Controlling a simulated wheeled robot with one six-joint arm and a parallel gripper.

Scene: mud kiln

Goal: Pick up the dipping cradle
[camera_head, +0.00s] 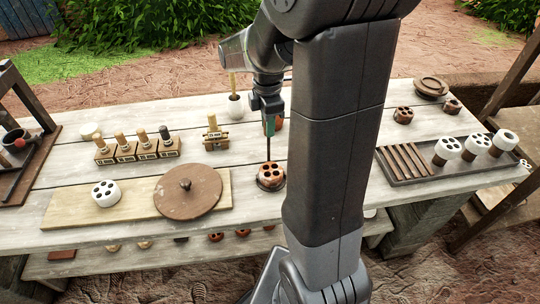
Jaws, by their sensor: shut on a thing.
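My gripper (268,112) is above the middle of the pale plank table, near my dark arm link. It is shut on a thin upright rod (268,145), which looks like the handle of the dipping cradle. The rod runs down to a round brown piece with several dark holes (270,170). That piece sits in a low dark ring or dish (270,184), close to the tabletop. I cannot tell whether the ring touches the table. The jaw tips are small and partly dark against the rod.
A brown knobbed lid (187,197) and white holed cylinder (106,193) lie on a board at left. Stoppered blocks (125,152) stand behind. A tray (440,172) with slats and white-topped pieces is at right. A white pot (235,107) stands near my gripper.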

